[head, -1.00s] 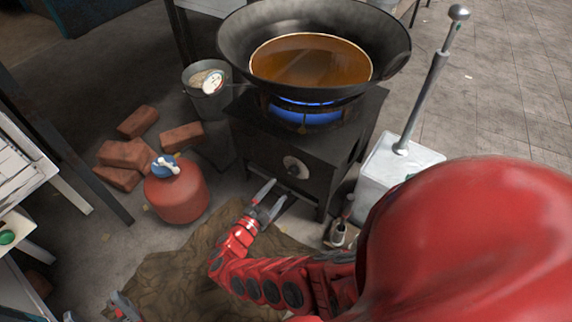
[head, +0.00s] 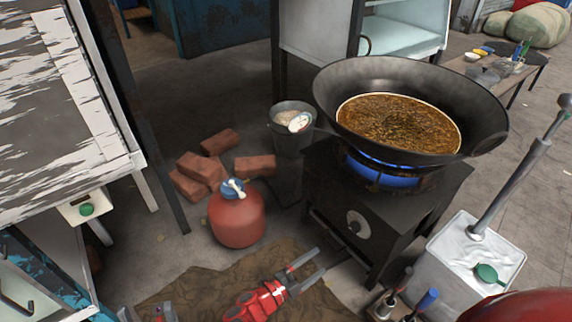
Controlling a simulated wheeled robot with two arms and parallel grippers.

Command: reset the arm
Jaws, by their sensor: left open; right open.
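My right gripper (head: 321,260) is open and empty, low in front of the black stove (head: 395,235), just right of the red gas cylinder (head: 237,218). The red arm behind it runs down to the bottom edge. My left gripper (head: 145,311) barely shows at the bottom left edge, with open fingertips and nothing between them; the rest of it is cut off. A large black wok (head: 335,85) sits on the stove over a lit blue flame (head: 380,176). It holds a brown, bubbly-textured liquid (head: 398,122).
Loose bricks (head: 207,165) and a grey bucket (head: 291,135) stand behind the cylinder. A white container (head: 462,262) with a pump rod is right of the stove. A worn white table (head: 60,110) is at left. A brown cloth (head: 215,288) lies on the floor. A low table (head: 500,75) is far right.

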